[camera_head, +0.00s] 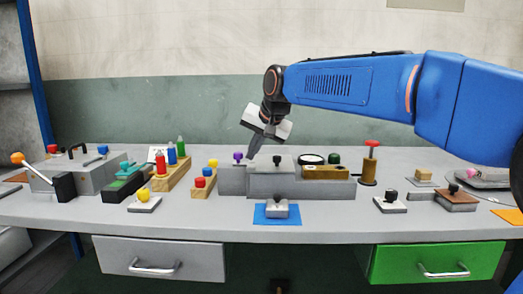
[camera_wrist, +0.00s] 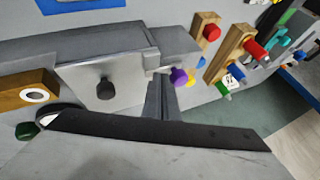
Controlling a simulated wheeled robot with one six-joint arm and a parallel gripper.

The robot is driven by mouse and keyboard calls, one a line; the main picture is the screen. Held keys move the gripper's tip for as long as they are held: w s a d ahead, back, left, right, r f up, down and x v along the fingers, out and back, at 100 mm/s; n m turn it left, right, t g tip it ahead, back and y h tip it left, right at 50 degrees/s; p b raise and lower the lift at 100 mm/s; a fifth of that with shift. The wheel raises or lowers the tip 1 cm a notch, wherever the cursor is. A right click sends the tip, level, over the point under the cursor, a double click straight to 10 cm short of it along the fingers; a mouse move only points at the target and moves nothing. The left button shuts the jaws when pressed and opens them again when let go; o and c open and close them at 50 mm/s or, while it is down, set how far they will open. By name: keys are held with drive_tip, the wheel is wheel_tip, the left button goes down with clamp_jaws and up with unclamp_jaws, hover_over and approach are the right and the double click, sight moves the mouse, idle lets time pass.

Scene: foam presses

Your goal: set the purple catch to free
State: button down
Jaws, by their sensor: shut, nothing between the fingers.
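The purple catch (camera_head: 238,156) is a small purple knob at the left end of the grey press block (camera_head: 233,181) in the head view. In the wrist view the purple catch (camera_wrist: 179,77) sits at the end of the grey block, by a small light bracket. My gripper (camera_head: 251,157) is shut and empty, pointing down just right of the catch. In the wrist view its fingers (camera_wrist: 159,88) are close beside the knob. I cannot tell whether they touch it. A raised grey block (camera_head: 271,180) with a black knob (camera_head: 277,160) stands right of the catch.
A wooden rack (camera_head: 172,178) with coloured bottles and a peg block (camera_head: 199,187) stand to the left. A brass block (camera_head: 325,172) and a red-topped post (camera_head: 369,165) are to the right. A blue mat (camera_head: 262,218) lies in front. Bare bench lies left of the mat.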

sight(235, 155)
drive_tip(key=shift+w+a, duration=0.1)
drive_tip(key=shift+a, duration=0.35)
drive_tip(key=shift+w+a, duration=0.1)
drive_tip(key=shift+a, duration=1.8)
